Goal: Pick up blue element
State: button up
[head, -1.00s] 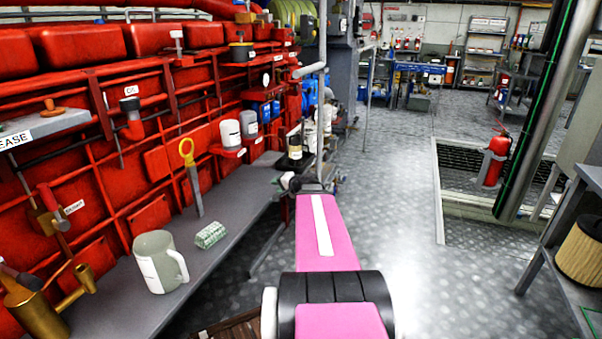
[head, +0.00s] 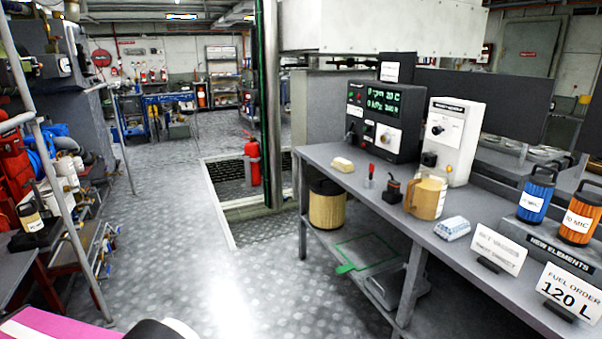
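The blue element (head: 535,197) is a blue cylinder with a black handle and a white label. It stands upright at the right of the grey bench, behind a "NEW ELEMENTS" strip. An orange element (head: 580,215) of similar shape stands to its right, close by. My gripper is not in view. Only a pink and white part of my arm shows at the bottom left, well away from the blue element.
The grey bench (head: 385,200) carries a dark control box (head: 385,118), a white box (head: 452,138), a beige mug (head: 426,198) and sign cards (head: 497,250). The floor (head: 190,265) left of the bench is clear.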

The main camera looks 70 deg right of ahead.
aim_at(539, 190)
jog(key=l+z, duration=0.2)
jog(key=z, duration=4.4)
jog(key=j+u, duration=0.1)
jog(key=j, duration=0.95)
